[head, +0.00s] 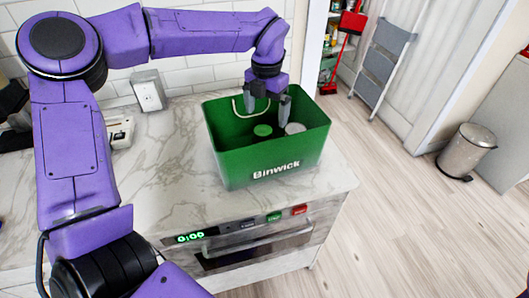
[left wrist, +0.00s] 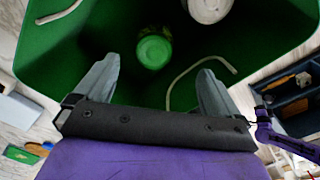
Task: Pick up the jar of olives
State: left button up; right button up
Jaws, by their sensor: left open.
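A green-lidded jar (head: 263,130) stands inside the green Binwick bin (head: 235,165); it looks like the jar of olives, though no label is readable. It also shows in the left wrist view (left wrist: 153,50) as a pale green round shape. A container with a whitish lid (head: 295,128) stands to its right in the bin, and shows in the left wrist view (left wrist: 208,8) at the top edge. My left gripper (head: 267,106) points down over the bin, open and empty. In the left wrist view its fingers (left wrist: 159,72) are spread, with the green-lidded jar between and beyond them.
The bin's walls surround the jars, and a thin pale handle (head: 237,106) curves at its back left. The bin stands on the marble counter (head: 165,180), near its right end. A wall outlet box (head: 149,92) is behind.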

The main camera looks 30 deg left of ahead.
aim_at(263, 139)
pick_arm(q)
jog(key=f+p, duration=0.1)
jog(key=f, duration=0.2)
jog(key=f+p, duration=0.1)
jog(key=f, duration=0.3)
jog(key=a+f+p, duration=0.1)
jog(key=f, duration=0.2)
jog(key=shift+s+f+p, duration=0.15)
jog(key=shift+p, duration=0.15)
jog(key=shift+f, duration=0.3)
jog(key=c, duration=1.5)
